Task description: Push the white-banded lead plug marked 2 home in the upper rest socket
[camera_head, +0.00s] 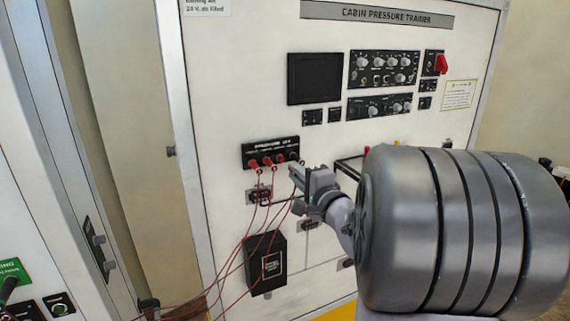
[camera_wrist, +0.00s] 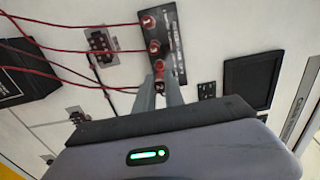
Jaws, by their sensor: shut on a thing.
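My gripper (camera_head: 296,173) is shut at the lower right of a black panel block (camera_head: 258,151) on the white wall. In the wrist view, its two fingers (camera_wrist: 160,82) close around a small dark plug end (camera_wrist: 159,87) with a light mark, at the end of the block (camera_wrist: 176,42). The fingers hide most of this plug, so I cannot make out its white band or how deep it sits. Several red plugs (camera_wrist: 153,47) stand in a row along the block, with red leads (camera_wrist: 75,50) running from them. Which opening is the upper rest socket is unclear.
A black box (camera_head: 265,262) hangs below the block, with red leads draping past it. A dark screen (camera_head: 315,78) and knob panels (camera_head: 383,68) are above right. My arm hides the panel's lower right.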

